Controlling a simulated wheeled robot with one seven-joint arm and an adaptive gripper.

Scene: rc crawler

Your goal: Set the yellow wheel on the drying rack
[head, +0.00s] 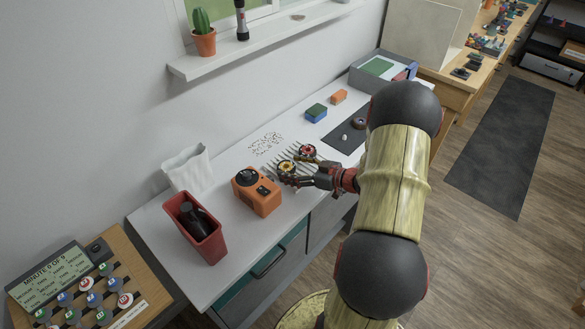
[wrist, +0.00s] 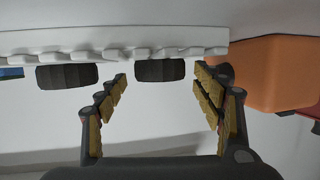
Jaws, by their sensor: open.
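The yellow wheel (head: 286,167), a dark tyre with a yellow hub, is at the pale, comb-like drying rack (head: 273,169) on the white bench. A red-hubbed wheel (head: 307,151) is beside it, farther to the right. My gripper (head: 299,171) is open right at the wheels. In the wrist view, my open fingers (wrist: 162,88) are spread either side of a dark tyre (wrist: 160,70), seemingly the yellow wheel, with gaps showing. It sits against the toothed white rack edge (wrist: 120,50). A second tyre (wrist: 67,76) is at left, outside the fingers. Hubs are hidden there.
An orange device (head: 257,192) stands close to the left of my gripper and fills the right of the wrist view (wrist: 275,75). A red bin (head: 194,228) and white bag (head: 187,170) are farther left.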

